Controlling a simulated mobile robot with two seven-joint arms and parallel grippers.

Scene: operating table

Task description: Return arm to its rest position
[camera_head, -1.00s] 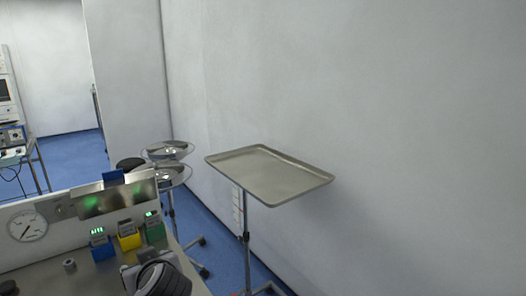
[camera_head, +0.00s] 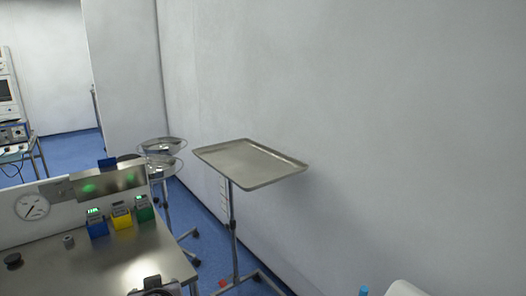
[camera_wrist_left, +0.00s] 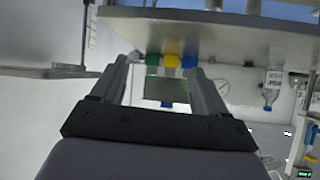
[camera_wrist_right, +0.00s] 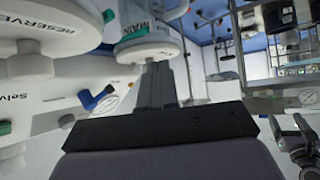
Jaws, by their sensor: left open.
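My left gripper (camera_wrist_left: 158,80) shows in the left wrist view with its two fingers spread and nothing between them. Past the fingers are the blue, yellow and green blocks and a grey panel. In the head view only a dark and grey piece of my arm (camera_head: 155,288) shows at the bottom edge, over the steel table (camera_head: 100,262). My right gripper (camera_wrist_right: 155,68) shows in the right wrist view with its fingers close together. A white labelled container (camera_wrist_right: 146,38) is just beyond its tips; I see no clear grip on it.
A steel tray on a stand (camera_head: 250,165) is right of the table. Round basins (camera_head: 162,146) stand behind. Blue (camera_head: 97,226), yellow (camera_head: 122,219) and green (camera_head: 143,211) blocks stand along the table's back. A white object (camera_head: 405,289) and blue cap (camera_head: 364,291) show lower right.

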